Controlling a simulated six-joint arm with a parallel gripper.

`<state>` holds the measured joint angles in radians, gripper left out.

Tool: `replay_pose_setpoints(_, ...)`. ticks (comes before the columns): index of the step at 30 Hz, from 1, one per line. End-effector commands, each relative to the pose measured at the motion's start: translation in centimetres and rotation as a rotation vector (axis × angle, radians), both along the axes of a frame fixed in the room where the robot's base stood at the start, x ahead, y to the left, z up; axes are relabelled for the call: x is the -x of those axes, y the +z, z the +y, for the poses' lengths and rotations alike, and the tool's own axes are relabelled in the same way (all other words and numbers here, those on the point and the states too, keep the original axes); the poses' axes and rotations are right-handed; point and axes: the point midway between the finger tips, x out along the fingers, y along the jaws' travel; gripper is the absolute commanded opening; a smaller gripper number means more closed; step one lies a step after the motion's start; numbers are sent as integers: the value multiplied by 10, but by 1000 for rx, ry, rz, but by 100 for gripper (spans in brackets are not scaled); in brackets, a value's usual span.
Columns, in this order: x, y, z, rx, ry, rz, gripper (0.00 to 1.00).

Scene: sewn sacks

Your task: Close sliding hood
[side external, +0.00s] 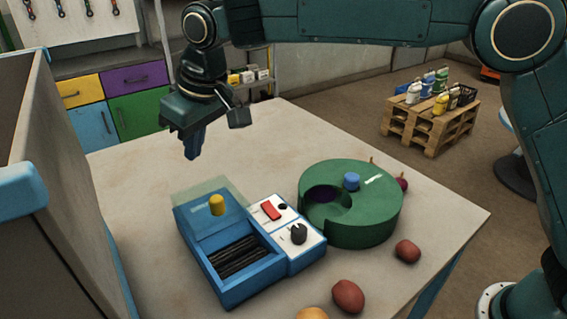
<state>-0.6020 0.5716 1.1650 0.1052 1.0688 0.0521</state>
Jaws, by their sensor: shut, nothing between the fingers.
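The blue box (232,295) stands on the table with dark bars showing in its open front part. Its see-through hood (195,192) lies over the back part and sticks out past the back edge. A yellow knob (217,205) stands upright on the hood. A white panel joined to the box's right side carries a red switch (270,210) and a black dial (299,233). My gripper (193,155) points down, shut and empty, above and behind the hood, apart from the knob.
A green round block (365,230) with a dark hole and a blue knob (351,181) stands right of the box. Several fruit-like items, including a red-brown one (348,297), lie around it. A tall grey panel (50,200) borders the left. The table's back (270,135) is clear.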

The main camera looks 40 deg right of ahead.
Motion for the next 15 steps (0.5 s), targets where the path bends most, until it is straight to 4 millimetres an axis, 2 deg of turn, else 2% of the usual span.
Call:
replay_pose_setpoints(8, -9, -29, 3, 2, -1, 3, 0)
replay_pose_setpoints(15, -19, -62, 8, 2, -2, 3, 0)
